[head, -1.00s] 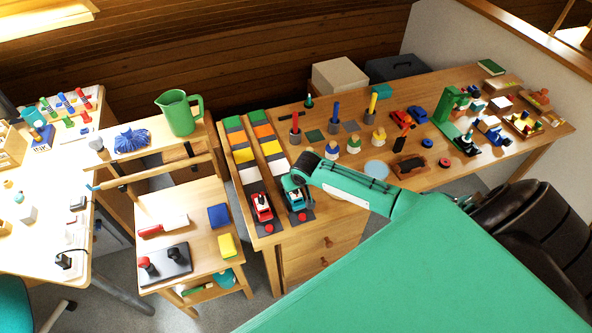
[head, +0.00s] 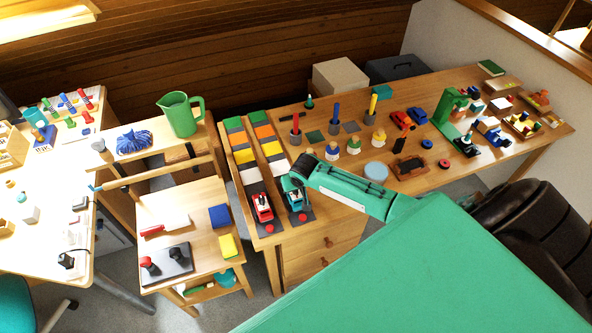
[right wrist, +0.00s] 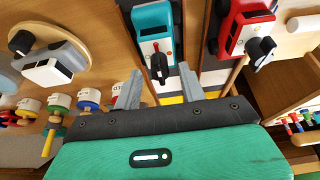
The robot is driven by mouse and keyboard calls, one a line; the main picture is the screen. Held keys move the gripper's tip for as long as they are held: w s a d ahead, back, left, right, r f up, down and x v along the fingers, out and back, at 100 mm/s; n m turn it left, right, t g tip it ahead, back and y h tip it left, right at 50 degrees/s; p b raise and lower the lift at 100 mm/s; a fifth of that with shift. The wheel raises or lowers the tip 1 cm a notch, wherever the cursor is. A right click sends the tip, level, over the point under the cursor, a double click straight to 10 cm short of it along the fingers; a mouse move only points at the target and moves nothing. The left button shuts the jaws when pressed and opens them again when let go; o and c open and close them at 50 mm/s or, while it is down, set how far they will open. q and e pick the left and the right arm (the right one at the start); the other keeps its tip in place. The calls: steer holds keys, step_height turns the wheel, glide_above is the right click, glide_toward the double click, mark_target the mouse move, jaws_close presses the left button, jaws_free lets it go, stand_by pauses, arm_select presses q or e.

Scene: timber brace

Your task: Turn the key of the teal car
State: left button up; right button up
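The teal car (head: 296,199) stands at the near end of its lane on the wooden bench, partly covered by my right gripper and wrist in the head view. In the right wrist view the teal car (right wrist: 155,27) is at top centre, with its black key (right wrist: 160,67) pointing toward my gripper. My right gripper (right wrist: 160,70) is open, its two grey fingers one on each side of the key, with visible gaps and no clear contact. My left gripper is not in view.
A red car (head: 262,207) stands in the lane to the left; it and its black key (right wrist: 261,50) are close to my right finger in the wrist view. Coloured lane tiles (head: 270,148) lie behind. Several pegs and toys crowd the bench to the right.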

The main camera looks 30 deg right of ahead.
steer(key=b+v, duration=0.3)
steer(key=v, duration=1)
steer(key=shift+s+r, duration=0.2)
steer(key=shift+r, duration=0.15)
steer(key=shift+a, duration=0.1)
